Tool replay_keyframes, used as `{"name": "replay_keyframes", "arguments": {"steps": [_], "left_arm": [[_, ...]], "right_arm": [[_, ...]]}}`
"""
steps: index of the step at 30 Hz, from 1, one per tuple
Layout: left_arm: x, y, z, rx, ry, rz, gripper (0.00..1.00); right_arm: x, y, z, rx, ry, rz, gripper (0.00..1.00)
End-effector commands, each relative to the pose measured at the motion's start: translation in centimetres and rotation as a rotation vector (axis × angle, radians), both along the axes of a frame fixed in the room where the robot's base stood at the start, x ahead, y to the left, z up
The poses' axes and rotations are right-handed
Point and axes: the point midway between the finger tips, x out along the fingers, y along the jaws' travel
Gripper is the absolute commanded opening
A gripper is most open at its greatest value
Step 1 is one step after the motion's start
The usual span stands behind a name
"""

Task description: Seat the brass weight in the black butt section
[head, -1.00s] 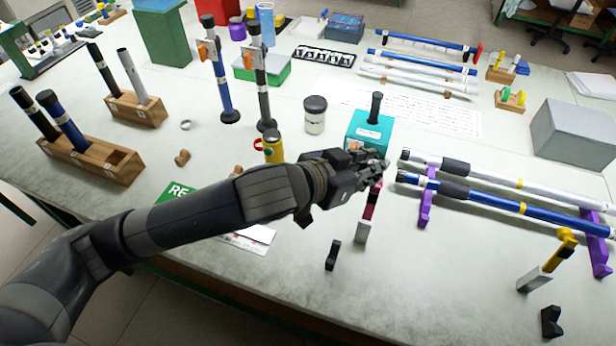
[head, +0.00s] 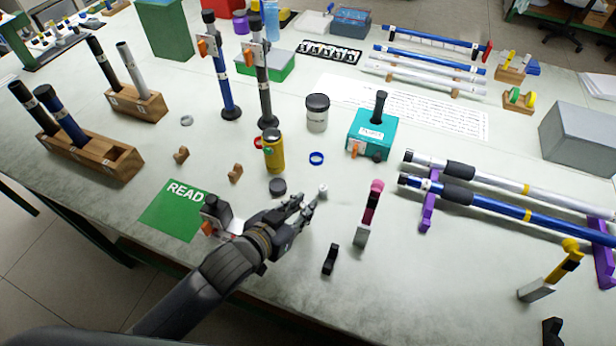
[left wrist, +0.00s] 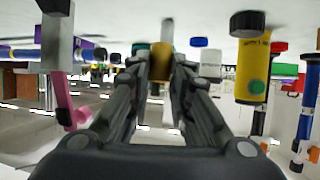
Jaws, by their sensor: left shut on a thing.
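My left gripper (head: 308,205) is low over the front middle of the table, its fingers pointing away to the right. In the left wrist view a brass-coloured cylinder (left wrist: 160,60), the brass weight, sits between the fingertips, and the gripper is shut on it. In the head view the weight is too hidden to make out. A black upright rod section (head: 263,92) stands behind, in a round foot with a silver clamp. Other black tubes (head: 33,108) stand in wooden blocks at left, so which is the butt section is not certain. My right gripper is not in view.
A small silver cylinder (head: 323,191) stands just beyond my fingertips. A pink-and-black tool (head: 372,203) stands at right. A teal box (head: 371,133) stands farther back.

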Motion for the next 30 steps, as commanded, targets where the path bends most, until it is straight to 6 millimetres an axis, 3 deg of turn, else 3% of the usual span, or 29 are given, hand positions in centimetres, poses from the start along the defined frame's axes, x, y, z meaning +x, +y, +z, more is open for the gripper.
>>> {"name": "replay_keyframes", "arguments": {"steps": [5, 21, 30], "left_arm": [[0.8, 0.8, -0.5, 0.001, -0.004, 0.009, 0.0], [12.3, 2.7, -1.5, 0.002, -0.005, 0.008, 0.0], [14.8, 3.1, -1.9, -0.001, -0.002, 0.007, 0.0]], "right_arm": [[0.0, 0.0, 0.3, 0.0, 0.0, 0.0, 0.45], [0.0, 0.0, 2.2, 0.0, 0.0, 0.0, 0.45], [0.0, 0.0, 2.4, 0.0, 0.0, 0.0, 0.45]]}}
